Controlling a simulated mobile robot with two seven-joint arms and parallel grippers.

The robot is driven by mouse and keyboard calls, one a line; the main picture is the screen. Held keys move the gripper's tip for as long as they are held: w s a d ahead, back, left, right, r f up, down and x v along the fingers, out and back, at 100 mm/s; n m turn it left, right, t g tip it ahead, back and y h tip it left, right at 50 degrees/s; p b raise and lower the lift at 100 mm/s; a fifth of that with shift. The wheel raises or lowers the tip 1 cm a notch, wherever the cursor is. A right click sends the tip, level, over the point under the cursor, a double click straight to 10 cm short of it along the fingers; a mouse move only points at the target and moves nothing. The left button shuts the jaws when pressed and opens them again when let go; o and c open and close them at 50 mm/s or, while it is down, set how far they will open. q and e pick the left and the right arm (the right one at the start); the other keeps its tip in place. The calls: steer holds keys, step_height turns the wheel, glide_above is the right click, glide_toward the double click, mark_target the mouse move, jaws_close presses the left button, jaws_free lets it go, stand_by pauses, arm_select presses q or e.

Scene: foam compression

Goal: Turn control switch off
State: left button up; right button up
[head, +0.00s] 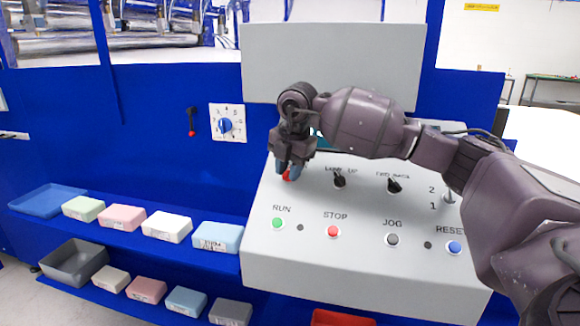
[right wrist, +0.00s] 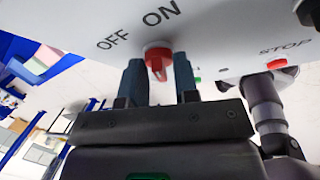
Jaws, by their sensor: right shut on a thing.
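The control switch is a red knob (head: 287,177) on the upper left of the light grey control panel (head: 262,262). In the head view my right gripper (head: 290,167) comes down over it and hides most of it. In the right wrist view the red knob (right wrist: 158,58) sits between the two blue-grey fingers of my right gripper (right wrist: 158,78), which is shut on it. The words OFF and ON are printed beside the knob there. I cannot tell which word the knob points to. My left gripper is not in view.
Black switches (head: 339,179) and (head: 394,185) stand right of the gripper. Below are green RUN (head: 278,223), red STOP (head: 333,231), grey JOG (head: 392,239) and blue RESET (head: 455,247) buttons. Blue shelves (head: 125,236) with several foam blocks lie at left.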

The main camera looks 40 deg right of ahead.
steer(key=n, duration=0.1)
steer(key=n+g, duration=0.1)
steer(key=shift+w+r+n+h+p, duration=0.1)
steer(key=shift+r+n+h+p, duration=0.1)
steer(key=shift+n+h+p, duration=0.15)
steer(key=shift+a+n+g+h+p, duration=0.1)
steer(key=shift+n+g+h+p, duration=0.35)
steer(key=shift+n, duration=0.7)
steer(key=n+g+h, duration=0.1)
steer(key=n, duration=0.2)
steer(key=shift+w+a+p, duration=0.1)
steer(key=shift+p, duration=0.3)
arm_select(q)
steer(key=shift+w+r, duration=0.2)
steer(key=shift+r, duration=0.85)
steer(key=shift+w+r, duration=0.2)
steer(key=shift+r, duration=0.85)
arm_select(e)
steer(key=shift+f+n+h, duration=0.1)
steer(key=shift+n+h, duration=0.5)
steer(key=shift+n, duration=0.9)
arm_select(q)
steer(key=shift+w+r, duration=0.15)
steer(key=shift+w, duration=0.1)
arm_select(e)
steer(key=shift+g, duration=0.25)
steer(key=o, duration=0.6)
